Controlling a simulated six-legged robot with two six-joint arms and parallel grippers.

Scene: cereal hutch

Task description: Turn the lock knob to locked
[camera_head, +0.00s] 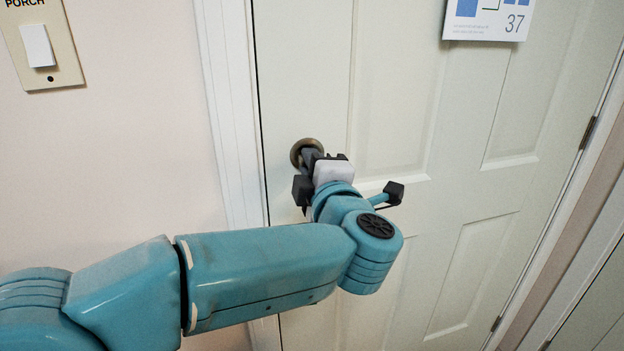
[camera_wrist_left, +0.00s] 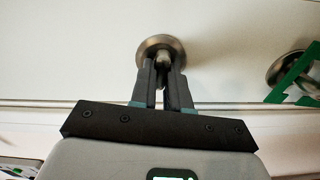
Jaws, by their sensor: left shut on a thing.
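The lock knob (camera_wrist_left: 162,58) is small and metallic, with a round brass-grey plate around its base, and sits on the white door (camera_head: 385,235). The plate's upper rim also shows in the head view (camera_head: 303,143). My left gripper (camera_head: 311,160) reaches straight at it and is shut on the knob. In the left wrist view its two dark fingers (camera_wrist_left: 164,70) lie on either side of the knob, near the plate. The fingers hide most of the knob, so I cannot tell which way it is turned. My right gripper is not in view.
A second round metal knob (camera_wrist_left: 289,68) with a green piece (camera_wrist_left: 300,78) on it shows in the left wrist view. A light switch (camera_head: 38,45) is on the wall at upper left. A calendar-like sheet (camera_head: 488,18) hangs on the door. The door frame (camera_head: 228,110) runs close beside the lock.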

